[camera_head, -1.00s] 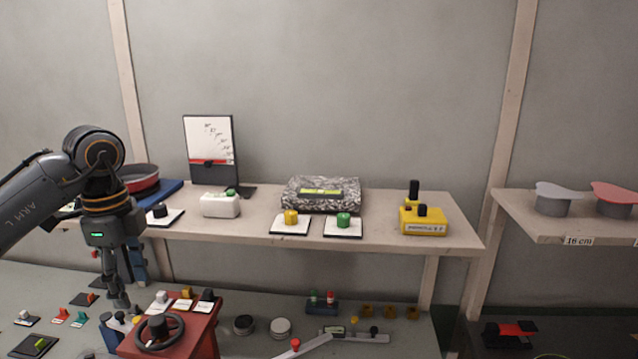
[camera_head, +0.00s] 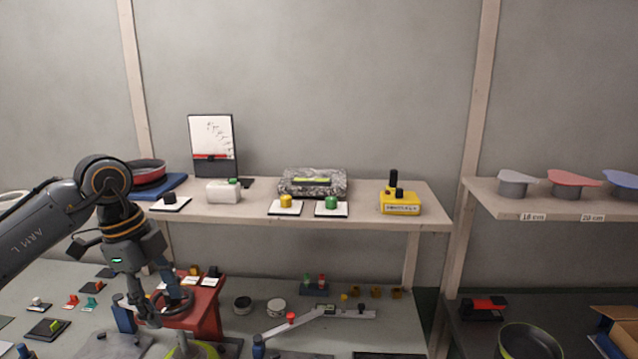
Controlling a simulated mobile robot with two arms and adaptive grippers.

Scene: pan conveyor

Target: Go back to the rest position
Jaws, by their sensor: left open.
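My left arm comes in from the left. My left gripper (camera_head: 162,306) is open and points down, with nothing seen between its fingers. It hangs in front of the red control stand (camera_head: 207,308) and its dark handwheel (camera_head: 174,299), partly covering them. I cannot tell whether the fingers touch the wheel. My right gripper is not in view.
The wooden shelf (camera_head: 245,213) holds a red pan (camera_head: 148,172), a yellow control box (camera_head: 400,203) and buttons. Lids stand on the right shelf (camera_head: 490,204). A dark green pan (camera_head: 528,341) is at bottom right. Levers and switches crowd the lower bench (camera_head: 400,335).

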